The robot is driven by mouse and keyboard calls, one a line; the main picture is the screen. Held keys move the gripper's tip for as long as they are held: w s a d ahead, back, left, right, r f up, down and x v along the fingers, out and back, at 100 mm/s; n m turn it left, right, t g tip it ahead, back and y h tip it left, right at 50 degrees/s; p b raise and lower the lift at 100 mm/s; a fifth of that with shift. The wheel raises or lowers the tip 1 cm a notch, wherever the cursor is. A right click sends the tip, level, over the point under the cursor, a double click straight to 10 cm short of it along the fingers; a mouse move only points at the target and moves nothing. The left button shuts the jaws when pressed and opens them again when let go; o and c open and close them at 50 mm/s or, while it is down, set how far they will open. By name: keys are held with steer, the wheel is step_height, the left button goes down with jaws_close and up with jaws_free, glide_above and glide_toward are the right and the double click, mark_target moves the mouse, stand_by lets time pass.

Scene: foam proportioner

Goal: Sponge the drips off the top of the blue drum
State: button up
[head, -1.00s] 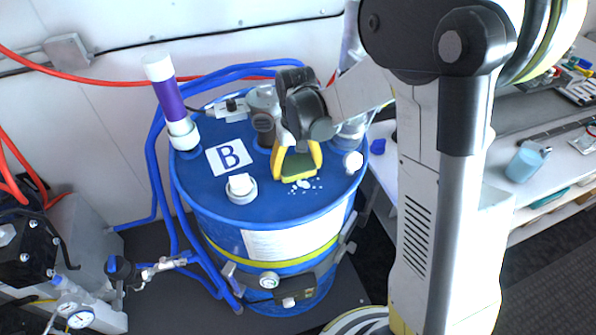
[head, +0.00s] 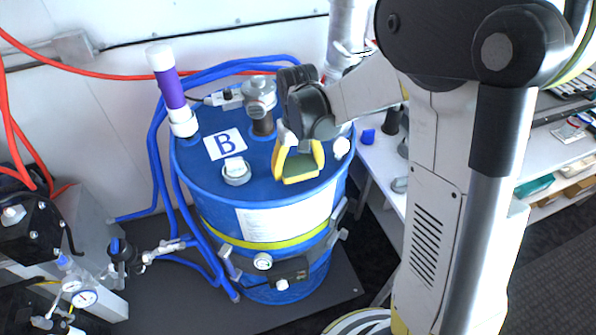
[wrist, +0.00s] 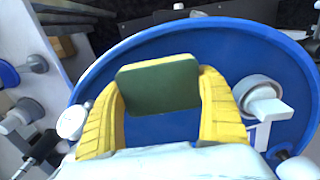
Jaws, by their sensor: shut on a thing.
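The blue drum (head: 205,178) stands upright with its lid in view. My gripper (head: 299,160) is over the right front part of the lid, its yellow fingers shut on a sponge (head: 301,168) with a dark green face. In the wrist view the sponge (wrist: 160,85) sits between the two fingers, with blue lid around it. The sponge is at or just above the lid; I cannot tell if it touches. No white drips show on the visible lid; the area under the sponge is hidden.
On the lid stand a white-and-purple tube (head: 170,90), a grey fitting (head: 260,97) and a white cap (head: 236,171), beside a "B" label (head: 225,144). Blue hoses (head: 157,150) run down the drum's left side. A white bench (head: 385,155) stands to the right.

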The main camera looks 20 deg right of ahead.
steer(key=shift+r+p, duration=1.9)
steer(key=shift+r, duration=1.05)
steer(key=shift+d, duration=0.1)
